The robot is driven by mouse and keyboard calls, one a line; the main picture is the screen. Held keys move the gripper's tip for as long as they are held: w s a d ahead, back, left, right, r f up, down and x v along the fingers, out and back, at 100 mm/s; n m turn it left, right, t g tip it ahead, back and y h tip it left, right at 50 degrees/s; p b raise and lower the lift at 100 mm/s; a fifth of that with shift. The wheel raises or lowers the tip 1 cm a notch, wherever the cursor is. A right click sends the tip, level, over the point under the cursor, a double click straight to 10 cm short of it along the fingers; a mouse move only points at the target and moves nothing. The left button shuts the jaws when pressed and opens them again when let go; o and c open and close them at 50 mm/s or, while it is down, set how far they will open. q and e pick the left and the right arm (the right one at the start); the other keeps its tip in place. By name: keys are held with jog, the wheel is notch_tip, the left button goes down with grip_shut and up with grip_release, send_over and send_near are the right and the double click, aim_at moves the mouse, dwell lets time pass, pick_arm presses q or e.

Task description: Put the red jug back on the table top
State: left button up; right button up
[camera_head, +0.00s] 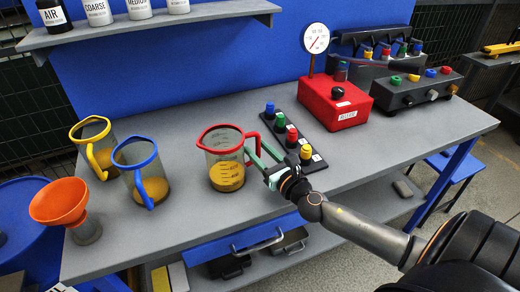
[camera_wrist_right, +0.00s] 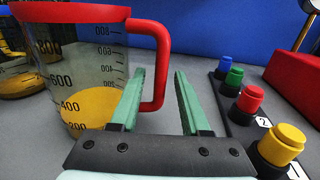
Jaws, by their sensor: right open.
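The red jug, a clear measuring jug with a red rim and handle (camera_head: 224,160), stands upright on the grey table top (camera_head: 310,190), with amber liquid in its bottom. It fills the left of the right wrist view (camera_wrist_right: 75,70). My right gripper (camera_head: 257,151) is open at the jug's handle side. In the right wrist view its two green fingers (camera_wrist_right: 160,74) are apart, and the red handle shows in the gap between them. I cannot tell whether a finger touches the handle. My left gripper is not in view.
A yellow-rimmed jug (camera_head: 92,145) and a blue-rimmed jug (camera_head: 138,170) stand left, near an orange funnel (camera_head: 60,202). A strip of coloured knobs (camera_head: 298,133) lies just right of the gripper. A red gauge box (camera_head: 335,102) stands behind. The front table area is clear.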

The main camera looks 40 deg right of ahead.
jog(key=shift+r, duration=0.2)
jog(key=shift+s+f, duration=0.15)
jog(key=shift+s, duration=0.1)
jog(key=s+b, duration=0.1)
jog(key=s, duration=0.3)
jog(key=s+b, duration=0.1)
jog(key=s, duration=0.4)
jog(key=shift+s+a+f, duration=0.15)
jog(key=shift+s+f, duration=0.05)
jog(key=shift+s, duration=0.1)
jog(key=shift+s+r, duration=0.1)
jog(key=shift+s, duration=0.55)
jog(key=shift+s+r+b, duration=0.1)
jog(key=shift+s+b, duration=0.2)
